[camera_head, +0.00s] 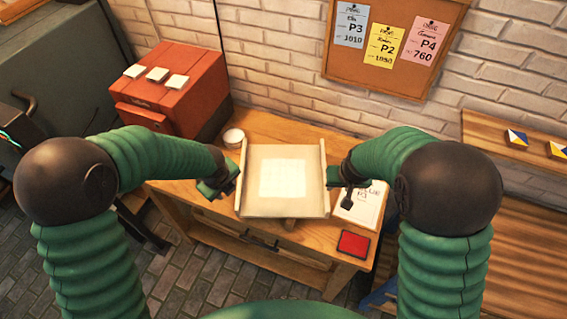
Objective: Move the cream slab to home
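The cream slab (254,203) lies at the middle of the wooden table, with a raised strip along its left and right sides. A paler square (283,178) with faint lines shows at its centre. My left gripper (222,186) is just off the slab's left side; its fingers are too small and dark to tell open from shut. My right gripper (341,188) is just off the slab's right side, with its dark fingertips apart and nothing seen between them. I cannot tell whether either gripper touches the slab. No spot marked home can be read.
A red box (190,98) with pale tiles on top stands at the back left. A small white round pot (233,138) is beside the slab. A printed sheet (362,207) and a red pad (353,244) lie to the right. A bench (520,125) holds patterned tiles.

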